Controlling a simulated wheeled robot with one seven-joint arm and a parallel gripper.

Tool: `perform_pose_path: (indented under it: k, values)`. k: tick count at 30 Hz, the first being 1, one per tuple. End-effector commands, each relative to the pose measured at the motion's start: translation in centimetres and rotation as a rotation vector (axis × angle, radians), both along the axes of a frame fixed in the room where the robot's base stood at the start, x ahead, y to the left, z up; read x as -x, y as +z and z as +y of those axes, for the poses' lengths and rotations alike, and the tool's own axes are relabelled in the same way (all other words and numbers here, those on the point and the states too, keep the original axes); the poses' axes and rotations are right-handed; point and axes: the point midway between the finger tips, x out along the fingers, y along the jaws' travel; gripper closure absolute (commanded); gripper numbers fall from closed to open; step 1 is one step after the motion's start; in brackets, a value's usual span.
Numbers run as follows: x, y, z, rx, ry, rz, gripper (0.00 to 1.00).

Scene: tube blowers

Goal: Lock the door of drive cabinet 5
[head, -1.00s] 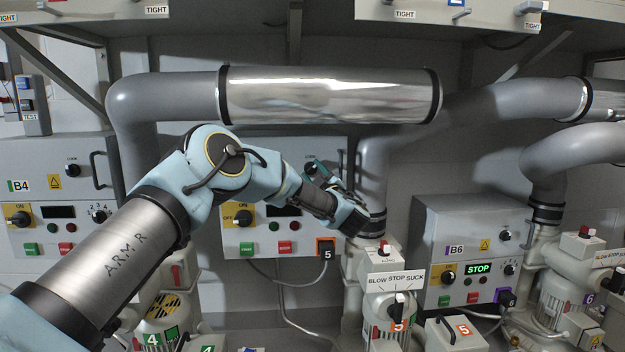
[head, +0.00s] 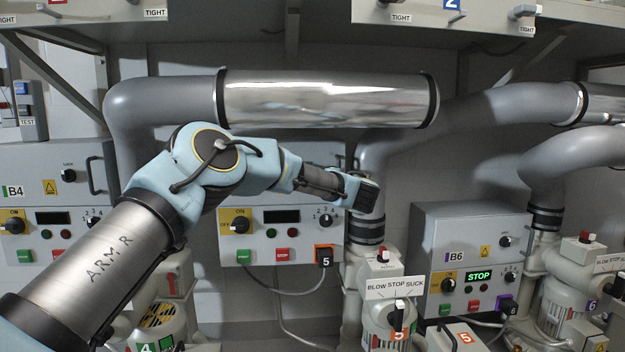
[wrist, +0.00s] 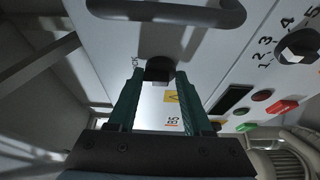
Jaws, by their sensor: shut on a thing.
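Drive cabinet 5 (head: 262,252) is the grey box behind my arm in the head view, with a dark display and a number 5 plug at its lower right. Its front, with a B5 label (wrist: 172,122), fills much of the wrist view. The dark lock knob (wrist: 159,66) sits on the door below the handle (wrist: 165,12). My gripper (wrist: 158,78) is shut on this knob, one finger on each side. In the head view my gripper (head: 357,192) is at the cabinet's upper right, and the knob is hidden. I cannot tell which way the knob points.
A grey pipe with a shiny sleeve (head: 325,100) runs just above my arm. A vertical pipe and the blower 5 (head: 388,312) stand right of the cabinet. Cabinet B6 (head: 470,235) is farther right, and B4 (head: 60,165) is left.

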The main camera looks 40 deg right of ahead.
Motion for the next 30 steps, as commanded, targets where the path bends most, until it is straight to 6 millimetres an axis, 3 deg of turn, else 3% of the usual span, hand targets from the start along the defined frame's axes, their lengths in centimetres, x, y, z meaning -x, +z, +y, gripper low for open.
perform_pose_path:
  k: [1, 17, 18, 23, 30]
  values:
    - [0.17, 1.18, -0.11, 0.022, -0.003, -0.005, 1.00]
    - [0.08, 1.17, -0.03, 0.040, 0.000, 0.011, 1.00]
    - [0.08, 1.17, -0.03, 0.040, 0.000, 0.011, 0.49]
    - [0.07, 1.02, -0.03, 0.038, -0.001, 0.012, 0.31]
    - [0.03, 0.65, 0.00, 0.033, 0.000, 0.015, 0.31]
